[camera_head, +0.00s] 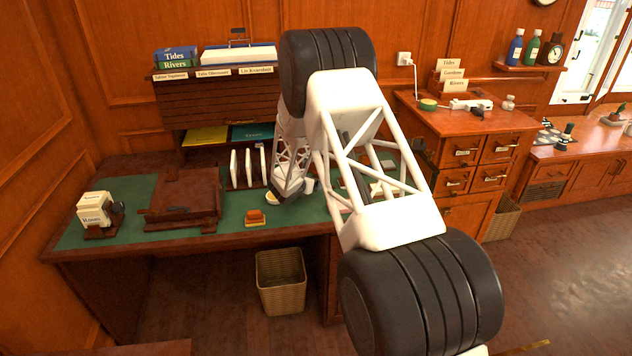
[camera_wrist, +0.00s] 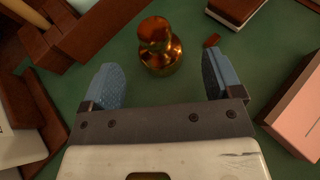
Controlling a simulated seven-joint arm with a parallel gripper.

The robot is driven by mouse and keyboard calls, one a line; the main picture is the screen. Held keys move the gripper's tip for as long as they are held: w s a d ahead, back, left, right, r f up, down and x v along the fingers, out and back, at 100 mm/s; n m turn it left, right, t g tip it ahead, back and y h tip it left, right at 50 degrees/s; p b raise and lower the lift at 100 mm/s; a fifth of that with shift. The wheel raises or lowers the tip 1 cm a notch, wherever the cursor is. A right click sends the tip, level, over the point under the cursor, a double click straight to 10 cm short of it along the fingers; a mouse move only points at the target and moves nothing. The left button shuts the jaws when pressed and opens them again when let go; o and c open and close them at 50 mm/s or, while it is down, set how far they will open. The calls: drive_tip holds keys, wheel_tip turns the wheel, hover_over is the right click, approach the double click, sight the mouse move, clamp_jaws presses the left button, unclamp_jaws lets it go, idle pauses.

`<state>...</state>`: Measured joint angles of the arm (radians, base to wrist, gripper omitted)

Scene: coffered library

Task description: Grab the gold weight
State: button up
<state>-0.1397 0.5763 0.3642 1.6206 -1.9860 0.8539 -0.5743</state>
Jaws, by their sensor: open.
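The gold weight (camera_wrist: 159,47) is a shiny, knobbed piece on the green desk top, in the upper middle of the wrist view. My gripper (camera_wrist: 162,80) is open, with its two blue-grey fingers spread wide. The weight lies ahead of the fingers, roughly centred on the gap between them, and nothing is held. In the head view my arm crosses the desk, and I cannot clearly make out the gripper's fingers or the weight there.
In the wrist view a pink-sided box (camera_wrist: 297,110) lies to the right and a dark brown block (camera_wrist: 236,10) at the top. Brown wooden pieces are at the left. In the head view, the desk (camera_head: 130,219) also holds a brown leather case (camera_head: 184,196) and an orange-brown item (camera_head: 255,216).

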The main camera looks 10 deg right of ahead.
idle(0.3)
drive_tip(key=shift+x, duration=2.6)
drive_tip(key=shift+f, duration=0.1)
drive_tip(key=c, duration=1.3)
drive_tip(key=shift+o, duration=0.2)
drive_tip(key=shift+r, duration=1.7)
drive_tip(key=shift+s+a+r, duration=0.1)
drive_tip(key=shift+s+r, duration=0.1)
drive_tip(key=shift+s, duration=0.05)
drive_tip(key=s, duration=0.5)
drive_tip(key=s+r, duration=0.1)
drive_tip(key=s, duration=0.9)
drive_tip(key=shift+s+a+r, duration=0.1)
drive_tip(key=shift+s+r, duration=0.05)
drive_tip(key=shift+s, duration=0.1)
